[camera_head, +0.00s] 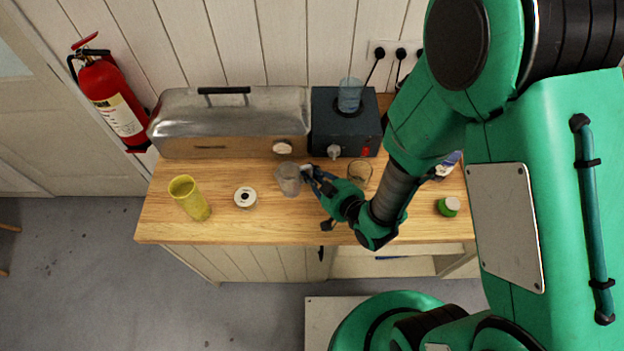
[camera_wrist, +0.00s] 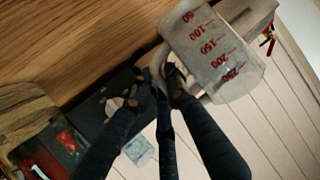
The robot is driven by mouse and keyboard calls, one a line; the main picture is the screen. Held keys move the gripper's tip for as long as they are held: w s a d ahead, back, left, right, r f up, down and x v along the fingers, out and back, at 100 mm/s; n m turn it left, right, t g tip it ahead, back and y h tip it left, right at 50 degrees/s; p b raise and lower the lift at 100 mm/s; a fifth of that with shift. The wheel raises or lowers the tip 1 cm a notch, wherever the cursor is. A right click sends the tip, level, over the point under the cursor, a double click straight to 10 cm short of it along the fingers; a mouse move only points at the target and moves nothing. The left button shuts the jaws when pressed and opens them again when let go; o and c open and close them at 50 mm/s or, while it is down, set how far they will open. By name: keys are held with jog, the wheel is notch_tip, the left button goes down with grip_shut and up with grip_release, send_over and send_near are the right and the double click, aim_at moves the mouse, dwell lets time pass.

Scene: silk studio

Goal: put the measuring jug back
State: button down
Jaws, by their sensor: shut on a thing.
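The measuring jug (camera_head: 289,181) is clear and grey, near the middle of the counter in front of the steel box. In the wrist view the jug (camera_wrist: 215,55) shows red marks from 50 to 250, and it appears tilted there because that view is rolled. My gripper (camera_head: 308,173) is at the jug's right side. In the wrist view my gripper (camera_wrist: 168,80) is shut on the jug's handle side. I cannot tell whether the jug's base touches the wooden counter (camera_head: 245,222).
A steel box (camera_head: 225,125) and a dark box (camera_head: 345,135) bearing a blue beaker (camera_head: 350,95) stand behind. A glass (camera_head: 360,174) and a green-lidded jar (camera_head: 448,206) stand right. The counter's front is clear.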

jog(key=shift+f+b, duration=0.35)
jog(key=shift+f, duration=1.4)
jog(key=shift+f, duration=0.1)
jog(key=c, duration=1.7)
grip_release()
jog(key=shift+r, duration=0.2)
jog(key=shift+p+v, duration=0.6)
jog(key=shift+v, duration=5.4)
jog(key=shift+f, duration=0.1)
